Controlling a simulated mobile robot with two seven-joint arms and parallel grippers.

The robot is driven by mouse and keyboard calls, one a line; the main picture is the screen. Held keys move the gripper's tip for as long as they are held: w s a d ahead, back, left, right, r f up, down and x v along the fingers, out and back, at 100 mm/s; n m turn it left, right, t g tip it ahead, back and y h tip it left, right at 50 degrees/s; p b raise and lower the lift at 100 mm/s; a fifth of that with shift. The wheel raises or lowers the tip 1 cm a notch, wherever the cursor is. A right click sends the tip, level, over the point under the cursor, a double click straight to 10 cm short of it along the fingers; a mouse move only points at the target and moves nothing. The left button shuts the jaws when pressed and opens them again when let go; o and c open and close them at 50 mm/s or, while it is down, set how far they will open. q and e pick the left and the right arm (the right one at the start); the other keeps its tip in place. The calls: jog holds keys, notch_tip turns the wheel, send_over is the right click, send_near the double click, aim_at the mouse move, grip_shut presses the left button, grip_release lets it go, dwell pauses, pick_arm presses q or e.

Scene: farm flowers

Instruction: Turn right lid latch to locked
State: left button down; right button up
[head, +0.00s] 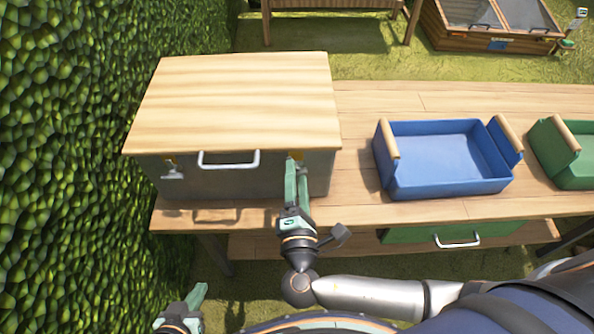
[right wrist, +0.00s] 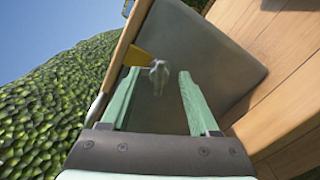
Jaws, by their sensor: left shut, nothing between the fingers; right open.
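A grey box with a pale wooden lid (head: 235,100) stands at the left end of the bench. The right lid latch is a grey metal piece (right wrist: 159,76) below a yellow bracket (right wrist: 138,57) on the box front. In the head view my right gripper (head: 297,168) hides most of this latch. In the right wrist view its green fingers (right wrist: 157,88) are open, and the latch appears between their tips. I cannot tell whether they touch it. My left gripper (head: 196,300) is shut and empty, low at the bottom left, away from the box.
The left latch (head: 172,171) and a metal handle (head: 229,160) are on the box front. A blue tray (head: 445,160) and a green tray (head: 572,155) are to the right on the wooden bench (head: 360,120). A green drawer (head: 400,234) is below. A hedge (head: 70,160) rises at left.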

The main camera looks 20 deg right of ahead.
grip_shut()
dwell(0.6)
